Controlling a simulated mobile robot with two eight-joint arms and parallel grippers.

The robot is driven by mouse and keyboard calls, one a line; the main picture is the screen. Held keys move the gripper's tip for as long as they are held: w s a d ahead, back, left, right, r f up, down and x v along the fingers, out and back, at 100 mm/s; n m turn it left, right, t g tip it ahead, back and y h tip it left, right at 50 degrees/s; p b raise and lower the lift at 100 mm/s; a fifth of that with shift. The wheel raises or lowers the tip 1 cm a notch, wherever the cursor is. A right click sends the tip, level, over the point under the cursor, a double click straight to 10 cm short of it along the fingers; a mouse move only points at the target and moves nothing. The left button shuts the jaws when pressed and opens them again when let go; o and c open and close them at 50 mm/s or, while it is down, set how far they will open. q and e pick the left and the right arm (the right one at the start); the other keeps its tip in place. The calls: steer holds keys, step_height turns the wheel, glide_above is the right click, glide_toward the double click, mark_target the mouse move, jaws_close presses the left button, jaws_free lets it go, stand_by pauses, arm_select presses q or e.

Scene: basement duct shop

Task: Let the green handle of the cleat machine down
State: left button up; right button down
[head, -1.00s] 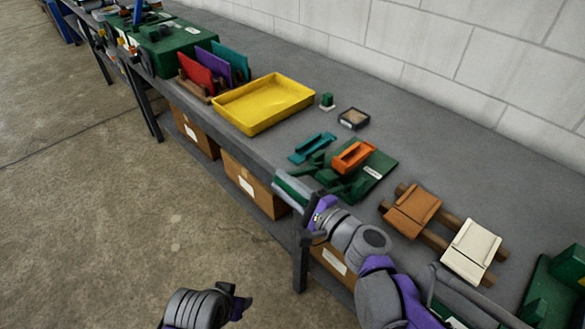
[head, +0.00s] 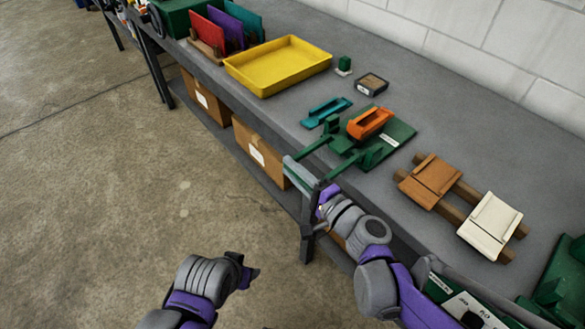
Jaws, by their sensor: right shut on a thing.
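The cleat machine, a green base (head: 398,145) with green levers, sits near the front edge of the grey bench in the head view. An orange piece (head: 370,123) is on it. Its green handle (head: 318,146) reaches out past the front edge to a pale grey-green crossbar (head: 299,172). My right gripper (head: 318,196) is shut on the near end of this handle; my own wrist partly hides the grip. My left gripper (head: 245,271) is over the floor, away from the bench and the handle; its fingers are too small to judge.
A teal piece (head: 326,112) lies left of the machine, with a yellow tray (head: 278,67) beyond it. A brown pad (head: 431,180) and a white pad (head: 490,223) rest on wooden rails at right. A dark bench leg (head: 306,235) stands below the handle.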

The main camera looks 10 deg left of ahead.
steer(key=shift+d+f, duration=0.1)
steer(key=shift+f, duration=0.1)
steer(key=c, duration=0.7)
jaws_free()
steer(key=shift+w, duration=0.1)
steer(key=v, duration=1.1)
steer(key=shift+p, duration=0.35)
